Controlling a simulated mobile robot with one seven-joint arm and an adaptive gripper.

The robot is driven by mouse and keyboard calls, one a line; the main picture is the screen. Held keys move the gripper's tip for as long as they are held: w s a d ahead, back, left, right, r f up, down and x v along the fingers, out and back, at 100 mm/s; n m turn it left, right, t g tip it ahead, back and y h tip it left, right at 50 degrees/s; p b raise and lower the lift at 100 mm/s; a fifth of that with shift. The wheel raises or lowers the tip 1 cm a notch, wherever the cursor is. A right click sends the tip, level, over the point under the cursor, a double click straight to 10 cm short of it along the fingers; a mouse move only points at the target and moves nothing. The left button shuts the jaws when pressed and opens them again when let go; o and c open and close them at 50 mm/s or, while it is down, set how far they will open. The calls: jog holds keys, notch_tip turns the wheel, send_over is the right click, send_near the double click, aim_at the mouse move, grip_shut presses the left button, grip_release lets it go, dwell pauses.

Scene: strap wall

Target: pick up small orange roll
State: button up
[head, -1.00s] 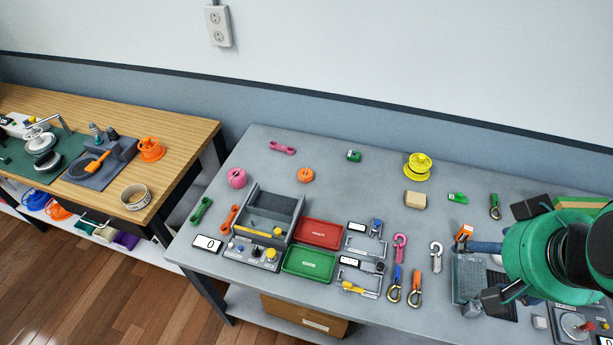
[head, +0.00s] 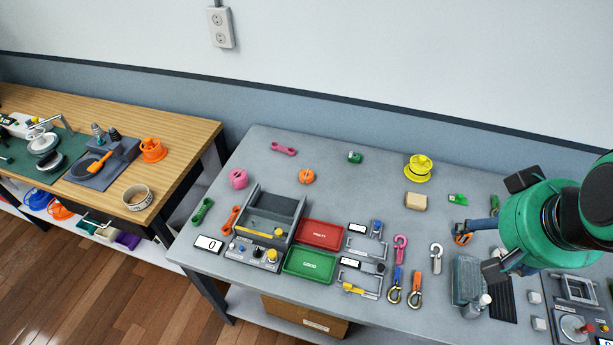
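The small orange roll (head: 307,176) sits on the grey table's back left part, behind the grey bin and red tray. Nothing touches it. My green and black arm is at the far right, well apart from the roll. The end of the arm, my gripper (head: 466,232), appears to point down over the right part of the table, near an orange clip. Its fingers are mostly hidden or too small to make out, so I cannot tell whether it is open or shut.
A pink roll (head: 239,179) stands left of the orange roll. A grey bin (head: 270,215), a red tray (head: 320,234) and a green tray (head: 309,265) lie in front. A yellow spool (head: 418,168) and a tan block (head: 416,201) are between the roll and my arm.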

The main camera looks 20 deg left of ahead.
jog(key=w+a+r+n+g+p, duration=0.15)
jog(key=w+a, duration=0.25)
jog(key=w, duration=0.4)
jog(key=w+a+r+n+p, duration=0.15)
jog(key=w+a, duration=0.25)
jog(key=w, duration=0.4)
jog(key=n+g+p, duration=0.4)
jog(key=n+p, duration=0.3)
jog(key=p, duration=0.1)
send_over(307, 175)
notch_tip(307, 175, down, 30)
jog(key=shift+w+a, duration=0.1)
jog(key=shift+a, duration=0.05)
jog(key=shift+f, duration=4.25)
jog(key=shift+f, duration=0.15)
